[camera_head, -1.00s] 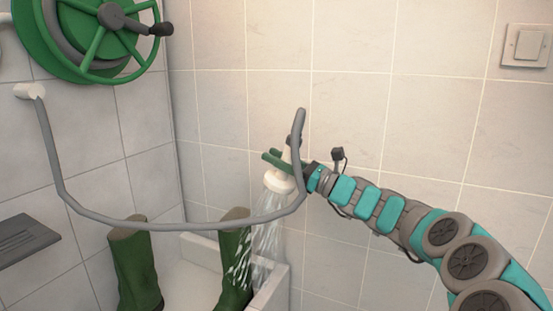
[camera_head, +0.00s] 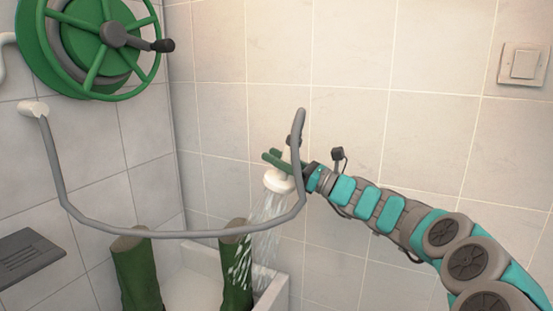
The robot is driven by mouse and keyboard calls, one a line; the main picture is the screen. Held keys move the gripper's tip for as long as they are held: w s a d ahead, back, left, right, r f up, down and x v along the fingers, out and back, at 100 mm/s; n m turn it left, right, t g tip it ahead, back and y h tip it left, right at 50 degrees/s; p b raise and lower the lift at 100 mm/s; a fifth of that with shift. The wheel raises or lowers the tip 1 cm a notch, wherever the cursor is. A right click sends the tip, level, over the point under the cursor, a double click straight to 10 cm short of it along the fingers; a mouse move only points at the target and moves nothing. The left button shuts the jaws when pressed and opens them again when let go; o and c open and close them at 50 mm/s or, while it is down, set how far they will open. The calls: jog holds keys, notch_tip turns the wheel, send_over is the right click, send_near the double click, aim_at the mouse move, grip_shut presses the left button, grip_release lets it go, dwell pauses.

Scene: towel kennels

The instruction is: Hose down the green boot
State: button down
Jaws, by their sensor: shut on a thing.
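Two green boots stand upright in the white basin: a left boot (camera_head: 137,273) and a right boot (camera_head: 237,277). My gripper (camera_head: 276,160) is shut on a white shower head (camera_head: 279,181) above and to the right of the right boot. Water (camera_head: 262,240) runs from the head down beside and onto the right boot, whose right side shows white streaks. The left boot shows no water on it. The lower ends of both boots are cut off by the picture's bottom edge.
A grey hose (camera_head: 150,234) hangs in a wide loop from the left wall to the shower head, crossing in front of the boots' tops. A green hose reel (camera_head: 88,75) and a dark shelf (camera_head: 28,258) are on the left wall. The basin's rim (camera_head: 272,294) runs beside the right boot.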

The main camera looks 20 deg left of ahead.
jog(key=shift+s+r+b, duration=0.1)
jog(key=shift+s+b, duration=0.2)
jog(key=shift+s+a+b, duration=0.1)
jog(key=shift+s+b, duration=0.3)
jog(key=shift+s, duration=0.8)
dwell(0.3)
